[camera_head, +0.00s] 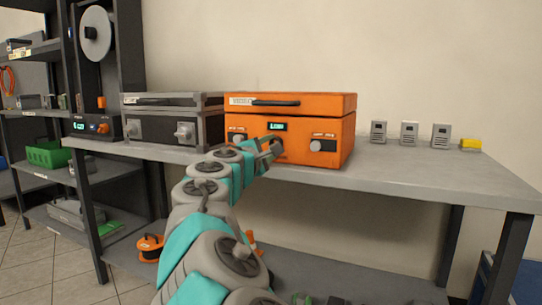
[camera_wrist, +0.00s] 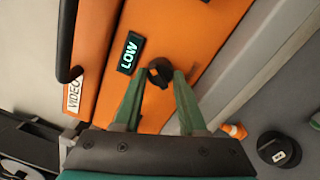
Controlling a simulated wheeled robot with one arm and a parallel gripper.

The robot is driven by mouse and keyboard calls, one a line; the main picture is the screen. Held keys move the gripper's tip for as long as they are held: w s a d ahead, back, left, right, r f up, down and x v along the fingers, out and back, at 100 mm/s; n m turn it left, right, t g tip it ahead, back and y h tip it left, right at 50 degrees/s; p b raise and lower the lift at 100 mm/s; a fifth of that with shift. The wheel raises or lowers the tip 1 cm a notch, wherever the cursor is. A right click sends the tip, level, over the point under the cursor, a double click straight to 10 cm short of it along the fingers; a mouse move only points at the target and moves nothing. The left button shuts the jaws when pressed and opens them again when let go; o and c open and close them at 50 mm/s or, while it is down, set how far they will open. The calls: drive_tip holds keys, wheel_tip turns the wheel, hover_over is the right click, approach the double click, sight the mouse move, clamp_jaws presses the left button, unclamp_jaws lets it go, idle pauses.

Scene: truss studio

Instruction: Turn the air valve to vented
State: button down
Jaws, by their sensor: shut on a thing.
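An orange machine (camera_head: 335,118) with a black handle on its lid stands on the grey workbench. Its front has a lit display (camera_head: 277,126), which reads LOW in the wrist view (camera_wrist: 130,53). A dark round knob (camera_wrist: 160,68) sits beside the display on the orange front. My gripper (camera_wrist: 160,79) is shut on this knob, with one green fingertip on each side of it. In the head view my gripper (camera_head: 270,148) largely hides the knob below the display. I cannot read any label naming the air valve.
A grey case (camera_head: 153,130) stands close on the left. The bench front (camera_head: 440,172) there is clear.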

drive_tip(key=shift+m+b, duration=0.6)
drive_tip(key=shift+m, duration=0.3)
drive_tip(key=shift+c, duration=2.3)
unclamp_jaws()
drive_tip(key=v, duration=0.7)
drive_tip(key=shift+s+a, duration=0.15)
drive_tip(key=shift+s, duration=0.25)
